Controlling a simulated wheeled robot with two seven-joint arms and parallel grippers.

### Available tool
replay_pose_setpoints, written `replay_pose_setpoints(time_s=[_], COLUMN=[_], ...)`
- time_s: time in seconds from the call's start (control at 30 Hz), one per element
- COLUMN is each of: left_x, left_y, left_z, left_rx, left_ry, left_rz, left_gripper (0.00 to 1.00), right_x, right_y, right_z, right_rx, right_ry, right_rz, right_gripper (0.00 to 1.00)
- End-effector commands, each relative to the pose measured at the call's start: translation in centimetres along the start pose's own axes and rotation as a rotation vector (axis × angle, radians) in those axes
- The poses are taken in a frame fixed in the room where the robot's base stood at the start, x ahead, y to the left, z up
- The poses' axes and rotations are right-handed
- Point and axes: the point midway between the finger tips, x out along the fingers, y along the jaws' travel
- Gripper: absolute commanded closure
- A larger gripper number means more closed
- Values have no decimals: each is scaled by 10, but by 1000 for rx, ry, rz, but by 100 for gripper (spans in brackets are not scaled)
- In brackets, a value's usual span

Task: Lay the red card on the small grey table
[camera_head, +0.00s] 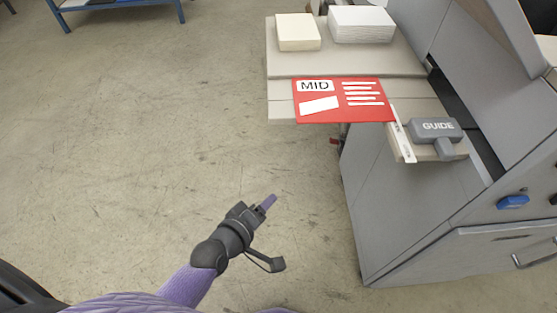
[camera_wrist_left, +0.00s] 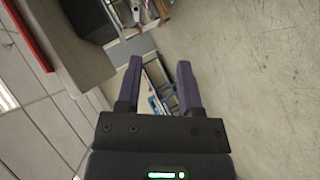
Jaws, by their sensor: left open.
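The red card (camera_head: 338,110), marked MID with white panels and lines, lies flat on the pale grey ledge (camera_head: 281,108) at the side of the machine. Its near edge reaches to or past the ledge's front edge. A red strip at the upper left of the left wrist view (camera_wrist_left: 30,38) appears to be the card's edge. My left gripper (camera_head: 270,202) is open and empty, in the air over the floor, below and left of the card in the head view. My right gripper is out of view. I cannot tell which surface is the small grey table.
A cream stack (camera_head: 298,32) and a white paper stack (camera_head: 361,24) stand behind the card. A grey GUIDE block (camera_head: 435,130) and a white scale strip (camera_head: 402,134) lie right of it. The grey machine (camera_head: 400,215) fills the right.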

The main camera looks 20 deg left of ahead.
Motion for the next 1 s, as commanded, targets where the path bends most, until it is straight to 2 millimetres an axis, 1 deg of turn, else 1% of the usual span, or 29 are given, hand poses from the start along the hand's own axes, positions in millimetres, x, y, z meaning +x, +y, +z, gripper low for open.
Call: replay_pose_setpoints(time_s=[0.03,0.1,0.2,0.3,0.43,0.77,0.87,1.0], left_x=[0,-4,-13,-21,-26,-24,-15,9], left_y=[25,58,96,120,133,134,137,147], left_z=[-10,-23,-37,-45,-50,-50,-51,-54], left_rx=[-63,-163,-276,-350,-391,-392,-393,-392], left_ry=[23,43,53,51,47,48,50,50], left_rz=[72,173,290,367,408,409,411,411], left_gripper=[53,53,53,53,53,53,53,53], right_x=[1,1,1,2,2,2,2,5], right_y=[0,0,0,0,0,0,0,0], right_z=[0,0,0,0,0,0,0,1], right_rx=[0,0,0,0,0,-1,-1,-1], right_ry=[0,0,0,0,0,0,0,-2], right_rz=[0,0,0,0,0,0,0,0], right_gripper=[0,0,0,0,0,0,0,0])
